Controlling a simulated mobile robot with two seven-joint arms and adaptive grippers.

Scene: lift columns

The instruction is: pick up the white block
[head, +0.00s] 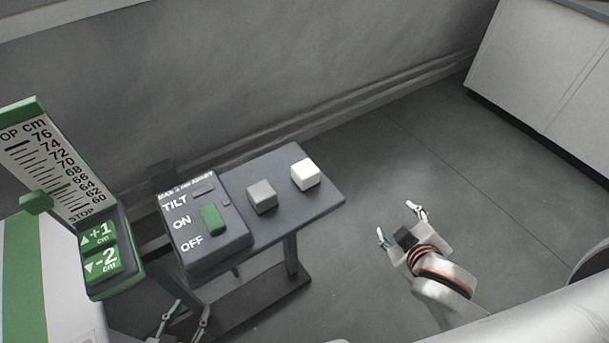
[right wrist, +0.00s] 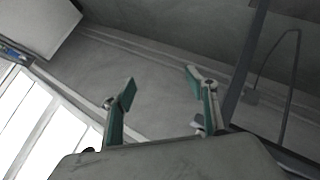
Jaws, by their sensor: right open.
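The white block (head: 305,174) sits upright on the dark grey table (head: 325,198), near its far right end. My right gripper (head: 399,220) is open and empty, to the right of the table and apart from the block. Its two spread fingers also show in the right wrist view (right wrist: 161,84), with nothing between them; the white block is not seen there. My left gripper (head: 186,312) shows at the bottom of the head view, below the table's front left side, with its fingertips apart and nothing seen between them.
A grey block (head: 262,196) sits left of the white block. A control box (head: 203,227) with TILT and ON/OFF markings covers the table's left part. A green height scale with +1 and -2 buttons (head: 101,248) stands further left.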

